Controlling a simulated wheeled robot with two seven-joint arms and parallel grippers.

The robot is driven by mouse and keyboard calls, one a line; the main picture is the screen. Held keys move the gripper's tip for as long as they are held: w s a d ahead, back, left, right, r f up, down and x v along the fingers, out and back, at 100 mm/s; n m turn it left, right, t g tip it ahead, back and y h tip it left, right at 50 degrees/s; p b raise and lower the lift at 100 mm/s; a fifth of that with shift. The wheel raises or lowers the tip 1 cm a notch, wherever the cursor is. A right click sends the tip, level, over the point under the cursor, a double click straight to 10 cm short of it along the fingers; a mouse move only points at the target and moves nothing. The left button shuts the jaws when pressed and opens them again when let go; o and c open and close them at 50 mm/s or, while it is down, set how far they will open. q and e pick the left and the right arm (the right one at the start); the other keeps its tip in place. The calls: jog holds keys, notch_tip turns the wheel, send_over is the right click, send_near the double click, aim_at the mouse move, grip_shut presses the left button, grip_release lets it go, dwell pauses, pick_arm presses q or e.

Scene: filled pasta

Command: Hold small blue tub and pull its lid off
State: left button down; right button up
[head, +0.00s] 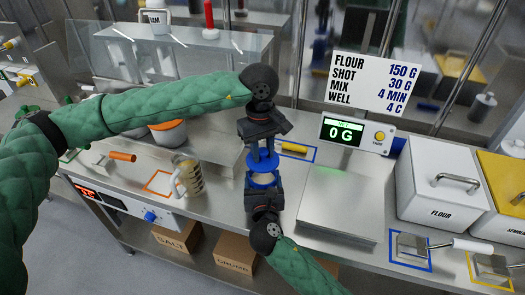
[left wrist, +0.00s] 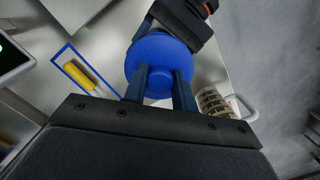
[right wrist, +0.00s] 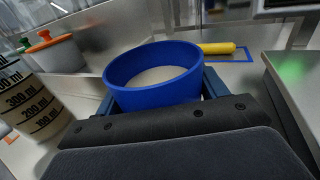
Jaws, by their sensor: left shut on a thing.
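The small blue tub (head: 264,181) stands upright in my right gripper (head: 264,190), whose fingers close on its sides. In the right wrist view the tub (right wrist: 152,97) is uncovered, with pale contents inside. The round blue lid (head: 264,164) is in my left gripper (head: 263,151), just above the tub and apart from it. In the left wrist view the lid (left wrist: 160,55) sits between the two fingers, and its grip is partly hidden.
A measuring jug (head: 190,178) stands left of the grippers. A yellow-handled tool (head: 294,148) lies in a blue outline behind them. The scale (head: 338,205), reading 0 G, is to the right, before the flour bin (head: 440,195). An orange-rimmed container (head: 168,134) stands behind left.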

jog(key=o, duration=0.4)
jog(key=shift+d+f, duration=0.15)
jog(key=shift+f, duration=0.05)
jog(key=shift+o, duration=0.2)
jog(key=shift+w, duration=0.1)
jog(key=shift+r, duration=0.15)
jog(key=s, duration=1.1)
jog(key=shift+d, duration=0.2)
jog(key=shift+s, duration=0.55)
